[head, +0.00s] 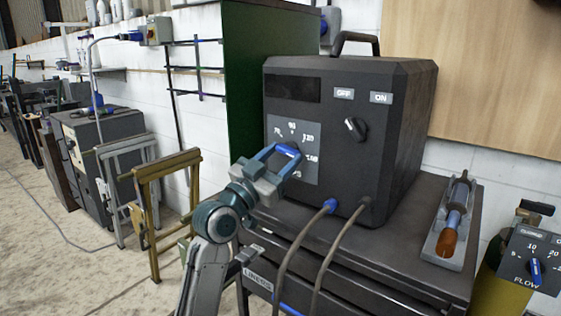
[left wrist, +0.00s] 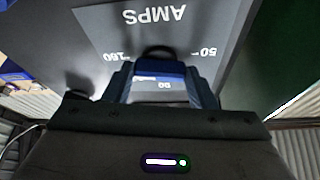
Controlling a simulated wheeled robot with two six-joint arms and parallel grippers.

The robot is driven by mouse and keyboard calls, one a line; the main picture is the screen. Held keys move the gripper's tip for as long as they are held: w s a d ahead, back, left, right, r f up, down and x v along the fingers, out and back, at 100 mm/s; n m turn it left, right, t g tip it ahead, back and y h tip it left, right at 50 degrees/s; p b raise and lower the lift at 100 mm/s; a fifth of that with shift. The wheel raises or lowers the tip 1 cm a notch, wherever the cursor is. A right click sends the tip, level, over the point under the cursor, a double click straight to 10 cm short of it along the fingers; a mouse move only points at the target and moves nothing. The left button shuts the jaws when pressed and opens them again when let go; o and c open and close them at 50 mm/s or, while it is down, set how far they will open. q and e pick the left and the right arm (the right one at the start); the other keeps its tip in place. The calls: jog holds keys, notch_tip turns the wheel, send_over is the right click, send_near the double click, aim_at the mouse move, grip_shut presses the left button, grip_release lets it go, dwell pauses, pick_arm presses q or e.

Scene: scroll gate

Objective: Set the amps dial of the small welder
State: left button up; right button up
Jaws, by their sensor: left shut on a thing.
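The small welder (head: 400,110) is a dark grey box with a top handle, standing on a dark cabinet. Its front has a light grey amps scale (head: 306,170) with numbers around a dial. The word AMPS shows upside down in the left wrist view (left wrist: 130,17). My left gripper (head: 287,151) is at the dial, its fingers on either side of the blue knob (left wrist: 158,69). It is shut on the knob. The gripper and arm hide part of the scale, so I cannot read the setting. My right gripper is not in view.
An OFF/ON switch (head: 355,128) is on the welder's front, right of the dial. Two cables (head: 331,207) come out below. A torch-like tool (head: 454,220) lies on the cabinet top (head: 405,240) at right. A FLOW dial (head: 535,270) is at far right.

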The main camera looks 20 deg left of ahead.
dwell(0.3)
pick_arm(q)
jog(key=o, duration=1)
jog(key=shift+b+v, duration=0.4)
jog(key=shift+v, duration=5)
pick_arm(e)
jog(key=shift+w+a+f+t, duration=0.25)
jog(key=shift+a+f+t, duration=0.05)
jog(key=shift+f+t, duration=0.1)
pick_arm(q)
jog(key=shift+f, duration=0.1)
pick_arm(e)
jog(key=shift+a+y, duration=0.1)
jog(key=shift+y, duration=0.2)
